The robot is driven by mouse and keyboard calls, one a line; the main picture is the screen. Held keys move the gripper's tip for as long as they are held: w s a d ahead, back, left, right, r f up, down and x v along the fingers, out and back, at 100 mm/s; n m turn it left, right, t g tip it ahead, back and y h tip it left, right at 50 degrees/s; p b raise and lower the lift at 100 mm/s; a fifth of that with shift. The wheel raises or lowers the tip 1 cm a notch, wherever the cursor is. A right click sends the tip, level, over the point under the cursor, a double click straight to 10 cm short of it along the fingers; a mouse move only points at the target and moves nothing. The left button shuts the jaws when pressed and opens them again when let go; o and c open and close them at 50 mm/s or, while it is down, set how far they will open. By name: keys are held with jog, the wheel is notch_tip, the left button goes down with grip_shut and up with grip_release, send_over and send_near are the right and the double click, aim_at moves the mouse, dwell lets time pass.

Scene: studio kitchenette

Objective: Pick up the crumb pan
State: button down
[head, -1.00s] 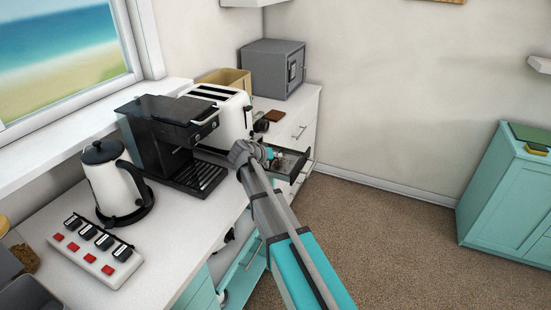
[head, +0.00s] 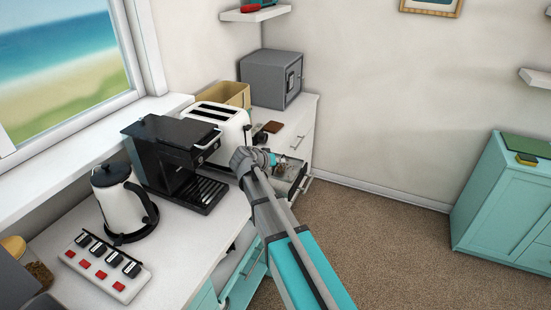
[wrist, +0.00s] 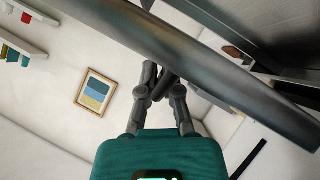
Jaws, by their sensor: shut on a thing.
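The crumb pan (wrist: 225,82) appears to be the long grey metal piece that crosses the wrist view at a slant, close to the camera and seen nearly edge-on. My gripper (wrist: 164,78) is shut on it, with both dark fingers meeting at its edge. In the head view my gripper (head: 268,158) is beside the front of the white toaster (head: 217,120), over the open drawer. My arm hides much of that spot, and the pan cannot be made out there.
An open drawer (head: 297,182) sticks out below the counter by my gripper. A black coffee machine (head: 170,155), a white kettle (head: 120,203) and a switch panel (head: 103,267) stand on the counter. A grey safe (head: 271,80) is behind. The floor (head: 390,235) is clear at right.

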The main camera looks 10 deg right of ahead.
jog(key=s+r+p, duration=0.1)
jog(key=s, duration=0.2)
jog(key=s+d+r+p, duration=0.1)
jog(key=s+r, duration=0.1)
jog(key=s, duration=0.1)
jog(key=s+r+p, duration=0.1)
jog(key=s, duration=0.2)
jog(key=shift+d+r+p, duration=0.2)
jog(key=shift+r+p, duration=0.1)
jog(key=shift+p, duration=0.1)
jog(key=shift+s+r, duration=0.1)
jog(key=shift+s, duration=0.2)
